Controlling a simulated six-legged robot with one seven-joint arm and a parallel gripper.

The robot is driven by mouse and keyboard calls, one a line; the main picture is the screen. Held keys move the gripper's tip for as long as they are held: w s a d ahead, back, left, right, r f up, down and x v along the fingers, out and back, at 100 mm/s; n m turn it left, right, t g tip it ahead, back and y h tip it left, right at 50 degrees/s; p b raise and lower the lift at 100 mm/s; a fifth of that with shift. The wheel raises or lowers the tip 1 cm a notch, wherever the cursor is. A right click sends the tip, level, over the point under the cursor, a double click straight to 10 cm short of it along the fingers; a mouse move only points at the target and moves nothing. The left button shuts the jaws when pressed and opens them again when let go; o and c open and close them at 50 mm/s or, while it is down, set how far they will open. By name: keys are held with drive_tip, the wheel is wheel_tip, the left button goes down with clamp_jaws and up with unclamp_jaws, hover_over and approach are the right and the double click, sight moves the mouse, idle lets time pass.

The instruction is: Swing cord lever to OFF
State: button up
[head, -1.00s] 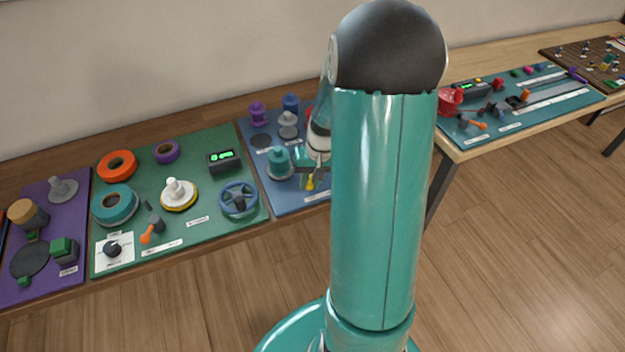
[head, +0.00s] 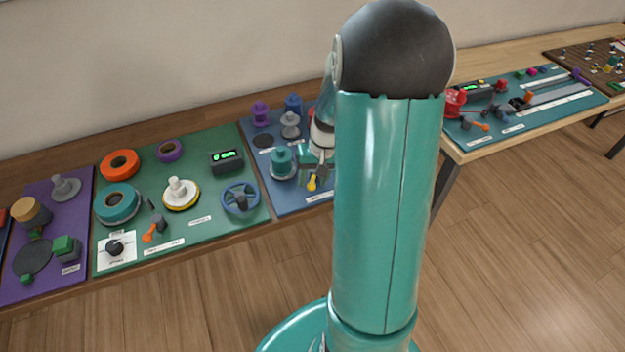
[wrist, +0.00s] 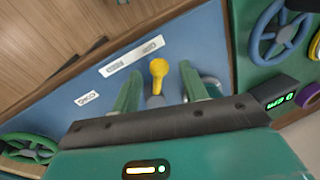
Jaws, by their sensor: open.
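The cord lever has a yellow knob (head: 311,184) and stands near the front of the blue board, partly hidden by my gripper in the head view. My gripper (head: 316,168) is low over that board, with my upper arm covering the area to its right. In the wrist view my gripper (wrist: 160,70) is open, its green fingers on either side of the lever's yellow knob (wrist: 158,67). A gap shows between the knob and each finger. The lever's base is partly hidden by the gripper body.
White labels (wrist: 132,55) lie on the blue board (wrist: 60,112) beside the lever; their text is hard to read. A teal spool (head: 281,160) stands left of my gripper. The green board with a blue handwheel (head: 240,199) adjoins on the left.

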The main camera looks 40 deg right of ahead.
wheel_tip(320, 180, up, 12)
drive_tip(key=s+d, duration=0.1)
drive_tip(key=d, duration=0.1)
drive_tip(key=shift+r, duration=0.15)
idle(0.4)
drive_tip(key=s+a+r+n+t+h, duration=0.1)
drive_tip(key=s+a+r, duration=0.4)
drive_tip(key=a, duration=0.7)
drive_tip(key=s+a+r+n+t+h, duration=0.1)
drive_tip(key=s+a+r+n+t, duration=0.2)
drive_tip(key=a, duration=0.9)
drive_tip(key=s+r+n, duration=0.1)
drive_tip(key=s+r, duration=0.2)
drive_tip(key=shift+a+n+t, duration=0.15)
drive_tip(key=shift+n+t, duration=0.15)
